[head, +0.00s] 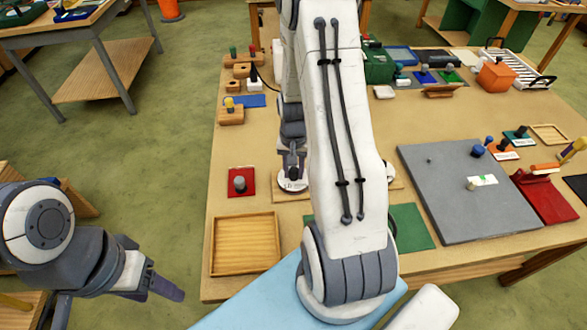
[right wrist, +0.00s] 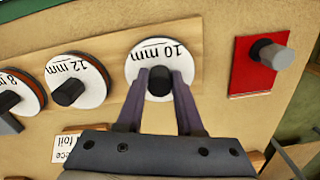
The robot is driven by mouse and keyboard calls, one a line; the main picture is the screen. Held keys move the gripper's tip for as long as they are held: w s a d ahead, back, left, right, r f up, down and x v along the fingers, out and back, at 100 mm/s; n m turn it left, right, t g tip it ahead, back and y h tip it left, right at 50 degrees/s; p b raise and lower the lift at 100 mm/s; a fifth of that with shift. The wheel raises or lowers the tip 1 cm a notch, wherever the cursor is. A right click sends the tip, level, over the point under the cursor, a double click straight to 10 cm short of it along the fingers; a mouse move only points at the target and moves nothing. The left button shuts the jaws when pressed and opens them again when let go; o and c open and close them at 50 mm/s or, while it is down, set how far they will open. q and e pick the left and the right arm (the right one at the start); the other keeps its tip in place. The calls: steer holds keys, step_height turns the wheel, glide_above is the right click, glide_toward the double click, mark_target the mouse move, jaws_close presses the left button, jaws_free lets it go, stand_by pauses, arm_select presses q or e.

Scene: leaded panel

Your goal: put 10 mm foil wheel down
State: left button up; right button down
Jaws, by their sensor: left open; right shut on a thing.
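The 10 mm foil wheel (right wrist: 146,57) is a white disc with a dark knob, face up in the right wrist view. My right gripper (right wrist: 158,84) is shut on that knob. In the head view the wheel (head: 289,185) shows under my right gripper (head: 293,172), at the left end of a light wooden board (right wrist: 112,45). I cannot tell whether it touches the board. The 12 mm wheel (right wrist: 88,72) and 8 mm wheel (right wrist: 14,80) sit to its left in the wrist view. My left gripper (head: 160,285) is open and empty, off the table's left side.
A red plate with a grey knob (head: 239,183) lies left of the wheel in the head view. A wooden tray (head: 245,268) is in front of it. A grey board (head: 470,205) is at right. My right arm hides the table's middle.

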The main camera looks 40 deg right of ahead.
mark_target(294, 170)
steer(key=shift+f, duration=0.2)
steer(key=c, duration=0.5)
jaws_free()
steer(key=shift+c, duration=0.2)
steer(key=shift+r, duration=0.15)
step_height(294, 170, up, 12)
steer(key=b, duration=0.2)
steer(key=s+a+r+n, duration=0.25)
steer(key=a+n, duration=0.45)
steer(key=a, duration=1)
steer(key=s+a+r+n+y, duration=0.1)
steer(key=s+a+r+n, duration=0.1)
steer(key=s+a+n, duration=0.7)
steer(key=s+a, duration=0.3)
steer(key=s, duration=0.2)
steer(key=shift+s+a+r+n, duration=0.25)
steer(key=shift+a+n, duration=0.05)
steer(key=shift+a, duration=0.05)
